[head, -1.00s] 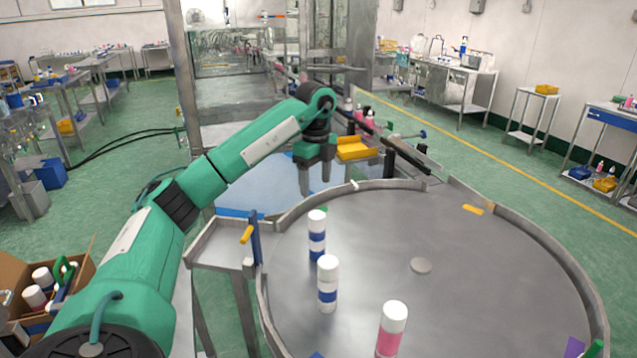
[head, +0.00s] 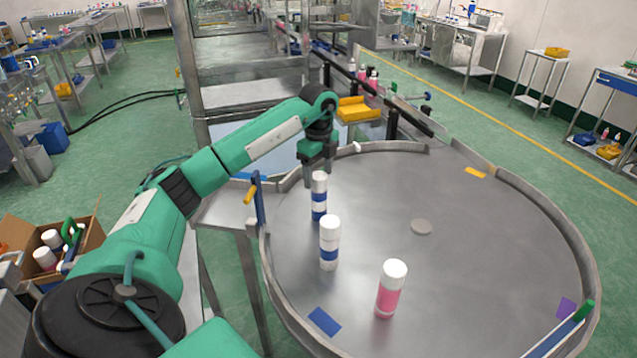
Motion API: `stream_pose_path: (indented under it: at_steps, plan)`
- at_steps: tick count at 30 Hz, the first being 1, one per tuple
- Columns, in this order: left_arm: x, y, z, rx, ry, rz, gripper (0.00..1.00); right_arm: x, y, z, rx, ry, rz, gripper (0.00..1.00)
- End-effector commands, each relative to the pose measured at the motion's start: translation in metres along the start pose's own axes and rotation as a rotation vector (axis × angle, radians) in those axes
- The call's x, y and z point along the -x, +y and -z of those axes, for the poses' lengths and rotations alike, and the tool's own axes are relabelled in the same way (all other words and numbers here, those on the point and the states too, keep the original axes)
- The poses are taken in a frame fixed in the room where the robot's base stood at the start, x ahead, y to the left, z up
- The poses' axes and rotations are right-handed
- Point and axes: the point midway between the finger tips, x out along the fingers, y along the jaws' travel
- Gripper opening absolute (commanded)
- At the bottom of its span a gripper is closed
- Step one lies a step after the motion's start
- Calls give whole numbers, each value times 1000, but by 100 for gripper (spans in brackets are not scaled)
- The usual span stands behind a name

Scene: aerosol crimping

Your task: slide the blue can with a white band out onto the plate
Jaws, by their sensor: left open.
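The blue can with a white band (head: 319,206) stands upright on the round steel table (head: 470,260), near its far left rim. It has a white cap. My left gripper (head: 319,174) is open with its fingers pointing down at the can's cap; I cannot tell whether they touch it. A small steel plate (head: 222,207) adjoins the round table on the left. A blue bar with a yellow handle (head: 250,194) stands upright between plate and table. My right gripper is not in view.
A white can with a blue band (head: 329,256) stands just nearer than the blue can, and a pink can (head: 388,298) stands nearer and to the right. A raised metal rim (head: 575,245) rings the table.

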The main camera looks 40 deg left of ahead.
Motion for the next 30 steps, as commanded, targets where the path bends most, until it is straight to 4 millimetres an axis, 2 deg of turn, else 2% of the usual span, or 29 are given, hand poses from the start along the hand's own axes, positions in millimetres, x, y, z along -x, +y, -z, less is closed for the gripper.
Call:
stream_pose_path:
  at_steps: [3,9,20,22,29,30]
  plan:
    - [-19,1,0,0,0,-4,66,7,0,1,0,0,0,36]
    - [-39,0,1,-1,1,-1,66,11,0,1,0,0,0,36]
    - [-44,0,0,-1,1,0,66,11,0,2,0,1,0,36]
    - [-44,0,0,-1,0,0,58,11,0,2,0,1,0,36]
    - [-44,0,0,-1,0,0,13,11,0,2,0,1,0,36]
    - [-44,0,0,-1,0,0,13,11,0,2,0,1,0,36]
